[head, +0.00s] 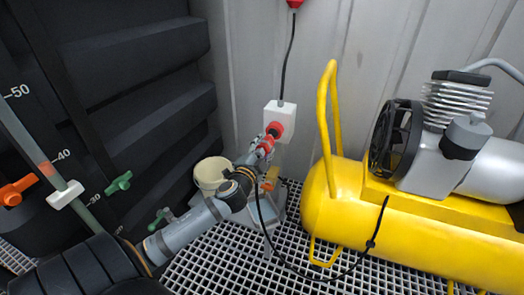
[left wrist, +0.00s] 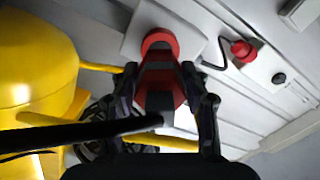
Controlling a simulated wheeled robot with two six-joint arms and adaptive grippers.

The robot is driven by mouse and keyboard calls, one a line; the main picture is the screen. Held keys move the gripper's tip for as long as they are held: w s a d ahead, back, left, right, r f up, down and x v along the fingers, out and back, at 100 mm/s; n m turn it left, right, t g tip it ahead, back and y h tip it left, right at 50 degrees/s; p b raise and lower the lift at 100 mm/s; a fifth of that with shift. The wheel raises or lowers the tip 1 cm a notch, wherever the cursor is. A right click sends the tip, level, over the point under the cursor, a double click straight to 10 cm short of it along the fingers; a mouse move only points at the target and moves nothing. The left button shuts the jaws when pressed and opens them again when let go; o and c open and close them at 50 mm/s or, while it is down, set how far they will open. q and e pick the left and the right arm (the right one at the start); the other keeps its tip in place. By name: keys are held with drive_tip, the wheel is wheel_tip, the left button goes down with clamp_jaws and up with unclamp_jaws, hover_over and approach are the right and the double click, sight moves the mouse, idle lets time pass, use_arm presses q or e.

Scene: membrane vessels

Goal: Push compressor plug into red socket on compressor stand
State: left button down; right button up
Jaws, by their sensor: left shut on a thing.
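The red compressor plug (head: 265,147) is between the fingers of my left gripper (head: 258,152), which is shut on it. In the left wrist view the plug (left wrist: 160,88) sits between both fingers (left wrist: 163,82), with its black cable leading off to the left. The red socket (head: 274,129) is on a white box on the stand; it also shows in the left wrist view (left wrist: 160,42). The plug points at the socket and its front is very close to it. I cannot tell whether they touch. My right gripper is not in view.
The yellow compressor (head: 400,215) stands to the right, with its handle (head: 330,100) near the white box (head: 287,117). A black cable (head: 310,277) hangs over the grating floor. A pale bucket (head: 210,172) stands left of the gripper. Dark tanks (head: 140,70) fill the left.

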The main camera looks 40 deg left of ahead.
sight(259, 155)
use_arm(q)
drive_tip(key=shift+x, duration=1.85)
drive_tip(key=shift+d+r, duration=0.1)
drive_tip(key=shift+w+p, duration=0.3)
drive_tip(key=shift+w, duration=0.25)
drive_tip(key=c, duration=0.6)
unclamp_jaws()
drive_tip(key=v, duration=1.2)
drive_tip(key=shift+s+a, duration=0.1)
drive_tip(key=shift+a, duration=0.1)
